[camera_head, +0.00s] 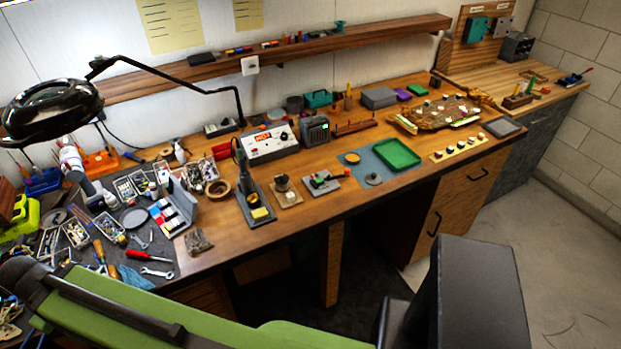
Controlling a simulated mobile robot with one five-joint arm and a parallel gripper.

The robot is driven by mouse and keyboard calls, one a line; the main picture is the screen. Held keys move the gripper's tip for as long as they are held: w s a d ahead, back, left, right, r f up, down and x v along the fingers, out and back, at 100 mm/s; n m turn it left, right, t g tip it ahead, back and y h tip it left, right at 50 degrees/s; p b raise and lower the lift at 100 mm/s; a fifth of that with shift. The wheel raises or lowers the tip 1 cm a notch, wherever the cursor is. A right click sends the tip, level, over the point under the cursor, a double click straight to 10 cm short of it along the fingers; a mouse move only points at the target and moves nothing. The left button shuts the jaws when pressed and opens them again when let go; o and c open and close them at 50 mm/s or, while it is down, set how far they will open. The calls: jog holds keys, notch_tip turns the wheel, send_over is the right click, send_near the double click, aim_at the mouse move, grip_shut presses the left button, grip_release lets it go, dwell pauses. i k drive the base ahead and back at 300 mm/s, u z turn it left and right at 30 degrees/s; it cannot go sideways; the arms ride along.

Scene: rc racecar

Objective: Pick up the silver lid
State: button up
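A small round grey metal piece that looks like the silver lid (374,179) lies on a blue-grey mat (408,180) near the front edge of the bench. It sits just left of a green tray (396,154) and below a small round yellow-orange dish (352,158). A larger flat grey disc (134,217) lies among tools on the dark mat at the left; I cannot tell for sure which of the two is the lid. My gripper is not visible in this view.
The wooden bench (290,229) holds several crowded tools at left, a soldering stand (254,202), electronics boxes and a magnifier lamp (50,108). Green and dark shapes fill the near bottom edge. Open floor (545,230) lies at right.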

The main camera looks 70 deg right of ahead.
aim_at(374, 180)
jog(key=z, duration=0.25)
jog(key=k, duration=0.15)
jog(key=u, duration=1.75)
jog(key=k, duration=1.65)
jog(key=z, duration=0.75)
jog(key=k, duration=1.1)
jog(key=u, duration=0.05)
jog(key=i, duration=0.95)
jog(key=z, duration=0.05)
